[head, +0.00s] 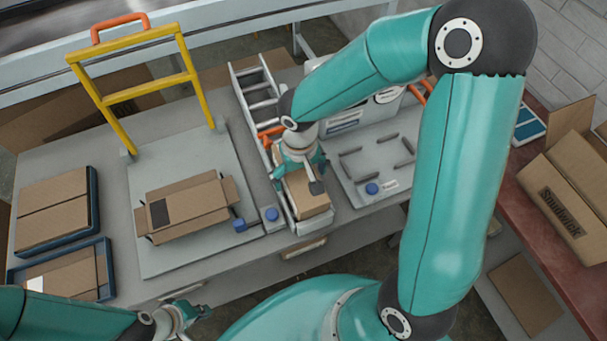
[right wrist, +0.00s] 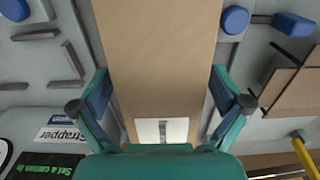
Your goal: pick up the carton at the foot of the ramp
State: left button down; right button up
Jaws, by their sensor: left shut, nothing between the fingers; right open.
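The brown carton (head: 305,196) sits at the foot of the ramp (head: 257,92), on the grey bench. In the right wrist view the carton (right wrist: 155,55) fills the middle, with a white label on its top near the gripper. My right gripper (head: 302,172) is over the carton and hides its far part. In the right wrist view the open fingers of the right gripper (right wrist: 160,104) lie one on each side of the carton; I cannot tell whether they touch it. My left gripper (head: 187,314) is shut and empty, low at the front left, away from the carton.
Blue buttons (head: 271,214) stand close to the carton. The strapper (head: 350,105) is on the right. Flat cardboard in blue trays (head: 95,205) lies far left.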

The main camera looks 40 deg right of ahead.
jog(key=shift+w+f, duration=0.1)
jog(key=shift+f, duration=0.8)
jog(key=shift+c, duration=0.3)
jog(key=c, duration=1.3)
jog(key=shift+r, duration=0.15)
